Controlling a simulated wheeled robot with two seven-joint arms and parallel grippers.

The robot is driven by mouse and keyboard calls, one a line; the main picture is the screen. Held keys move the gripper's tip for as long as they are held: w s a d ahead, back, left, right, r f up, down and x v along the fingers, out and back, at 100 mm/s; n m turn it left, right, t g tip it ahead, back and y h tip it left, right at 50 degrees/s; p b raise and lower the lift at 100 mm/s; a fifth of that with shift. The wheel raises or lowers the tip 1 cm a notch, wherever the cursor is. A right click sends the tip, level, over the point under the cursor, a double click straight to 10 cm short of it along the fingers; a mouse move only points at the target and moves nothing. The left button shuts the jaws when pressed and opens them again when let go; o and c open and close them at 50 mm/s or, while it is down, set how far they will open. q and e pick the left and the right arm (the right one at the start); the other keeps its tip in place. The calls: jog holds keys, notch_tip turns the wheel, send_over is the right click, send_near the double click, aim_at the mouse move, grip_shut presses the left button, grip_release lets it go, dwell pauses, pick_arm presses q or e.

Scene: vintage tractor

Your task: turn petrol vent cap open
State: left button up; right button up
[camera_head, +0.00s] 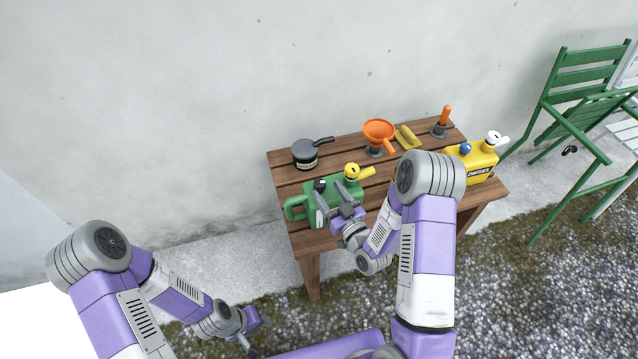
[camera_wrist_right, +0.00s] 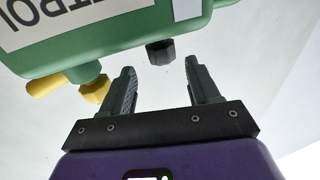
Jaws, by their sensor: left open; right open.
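The green petrol can (camera_head: 297,206) stands on the wooden table with a small black vent cap (camera_head: 319,184) and a yellow spout cap (camera_head: 352,170) on top. In the right wrist view the can (camera_wrist_right: 105,35) appears upside down, its label partly cut off. My right gripper (camera_head: 332,197) is open at the can's near side. In its wrist view, the black vent cap (camera_wrist_right: 160,52) lies just beyond and between the open fingertips (camera_wrist_right: 159,66), apparently untouched. My left gripper (camera_head: 257,334) is low, in front of the table and away from the can.
A green chair (camera_head: 581,105) stands at right. A wall is behind.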

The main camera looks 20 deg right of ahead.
aim_at(316, 180)
jog(key=shift+s+a+f+m+h, duration=0.15)
jog(key=shift+s+a+m+h, duration=0.15)
jog(key=shift+h, duration=0.25)
jog(key=shift+s+a+f+m+h, duration=0.15)
jog(key=shift+s+m+h, duration=0.2)
jog(key=shift+h, duration=0.2)
jog(key=w, duration=0.2)
jog(key=w+b, duration=0.1)
jog(key=w, duration=0.2)
jog(key=w+a, duration=0.1)
jog(key=w, duration=0.1)
jog(key=shift+w+r, duration=0.1)
jog(key=shift+w, duration=0.1)
jog(key=shift+c, duration=0.2)
jog(key=c, duration=0.9)
jog(key=shift+a+n+g+y, duration=0.15)
jog(key=shift+n+g+y, duration=0.65)
jog(key=shift+n+y, duration=1.05)
jog(key=shift+c, duration=0.2)
jog(key=shift+m+y, duration=0.3)
jog(key=shift+y, duration=0.05)
jog(key=o, duration=1)
jog(key=shift+s, duration=0.1)
